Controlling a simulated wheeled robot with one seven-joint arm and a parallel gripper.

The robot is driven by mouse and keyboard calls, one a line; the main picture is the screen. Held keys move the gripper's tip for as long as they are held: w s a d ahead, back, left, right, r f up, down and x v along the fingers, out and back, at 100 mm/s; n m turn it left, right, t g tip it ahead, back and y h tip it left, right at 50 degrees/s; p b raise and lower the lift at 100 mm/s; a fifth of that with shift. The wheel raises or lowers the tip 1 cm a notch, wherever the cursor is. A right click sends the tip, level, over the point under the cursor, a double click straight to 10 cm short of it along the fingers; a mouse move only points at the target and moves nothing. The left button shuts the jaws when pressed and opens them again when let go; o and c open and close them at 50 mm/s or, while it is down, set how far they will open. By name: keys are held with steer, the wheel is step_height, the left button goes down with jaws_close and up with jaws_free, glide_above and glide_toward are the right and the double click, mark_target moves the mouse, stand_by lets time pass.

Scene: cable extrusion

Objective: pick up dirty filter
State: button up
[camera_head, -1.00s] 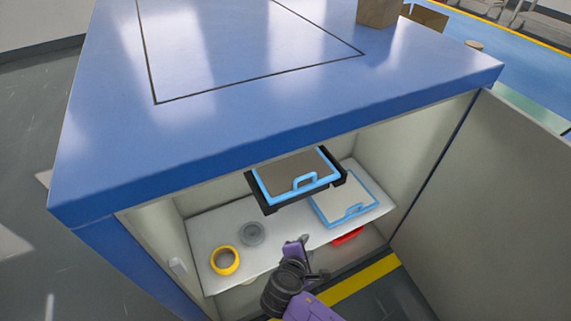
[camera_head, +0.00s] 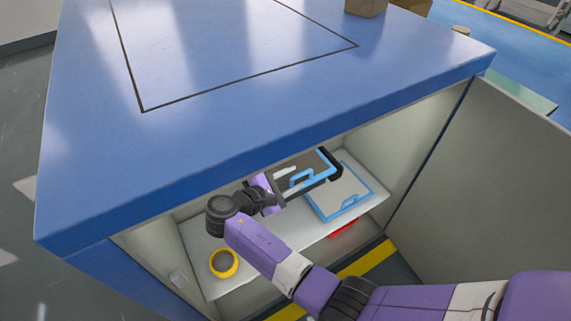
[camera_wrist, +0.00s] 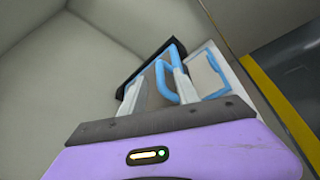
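The dirty filter (camera_head: 312,165), with a grey-brown face, blue frame and blue handle, sits in a black holder (camera_head: 335,165) inside the cabinet. In the wrist view its blue handle (camera_wrist: 164,80) shows between my two pale fingertips. My gripper (camera_head: 288,180) is open at the filter's front, one finger on each side of the handle; it also shows in the wrist view (camera_wrist: 158,86). I cannot tell whether either finger touches the handle. My gripper hides part of the filter's left side. A second filter (camera_head: 341,193), pale with a blue frame, lies on the shelf below.
The white shelf (camera_head: 310,228) also holds a yellow tape roll (camera_head: 223,263) at the left. A red object (camera_head: 343,229) lies below the shelf. The blue cabinet top (camera_head: 230,120) overhangs the opening, and an open door (camera_head: 480,180) stands at the right.

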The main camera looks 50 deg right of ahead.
mark_target(300, 176)
steer(key=shift+x, duration=1.8)
steer(key=shift+s, duration=0.15)
jaws_close()
steer(key=shift+r, duration=0.1)
